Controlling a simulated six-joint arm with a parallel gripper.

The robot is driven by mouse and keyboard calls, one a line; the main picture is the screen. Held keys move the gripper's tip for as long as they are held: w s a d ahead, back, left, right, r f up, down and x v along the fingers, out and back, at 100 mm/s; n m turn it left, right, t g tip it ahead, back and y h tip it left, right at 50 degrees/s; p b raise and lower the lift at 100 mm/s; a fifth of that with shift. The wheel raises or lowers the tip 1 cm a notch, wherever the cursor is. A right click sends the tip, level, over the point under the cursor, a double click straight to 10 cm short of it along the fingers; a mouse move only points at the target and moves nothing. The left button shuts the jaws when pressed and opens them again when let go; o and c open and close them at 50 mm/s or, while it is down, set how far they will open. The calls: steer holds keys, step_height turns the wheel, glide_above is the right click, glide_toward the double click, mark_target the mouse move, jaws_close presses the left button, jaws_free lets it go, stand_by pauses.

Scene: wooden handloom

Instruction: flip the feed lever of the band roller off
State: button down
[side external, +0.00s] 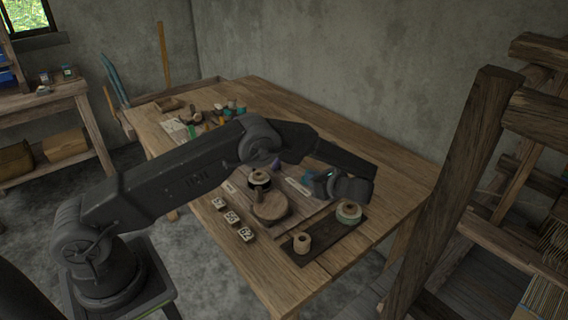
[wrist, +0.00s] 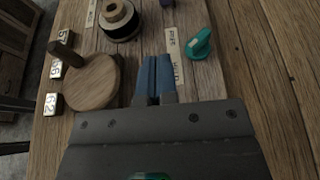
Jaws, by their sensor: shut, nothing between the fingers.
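A teal lever-like knob (wrist: 200,45) stands on the wooden table at the upper right of the wrist view, beside a pale lettered strip (wrist: 174,55). I cannot tell for certain that it is the feed lever, or which way it is set. In the side view my gripper partly covers this area.
A dark spool (wrist: 118,20) stands beyond the disc. Several numbered tiles (side external: 232,217) line the left edge. A dark tray (side external: 322,236) holds a pale spool (side external: 302,243) and a greenish roll (side external: 348,212). A wooden loom frame (side external: 455,190) rises at right.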

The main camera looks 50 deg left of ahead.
steer(key=x, duration=0.9)
steer(key=shift+a+f, duration=0.1)
steer(key=shift+a, duration=0.2)
steer(key=a, duration=0.1)
steer(key=a+r, duration=0.1)
steer(key=a, duration=0.1)
steer(key=shift+a, duration=0.1)
steer(key=shift+a+r, duration=0.25)
steer(key=shift+a, duration=0.2)
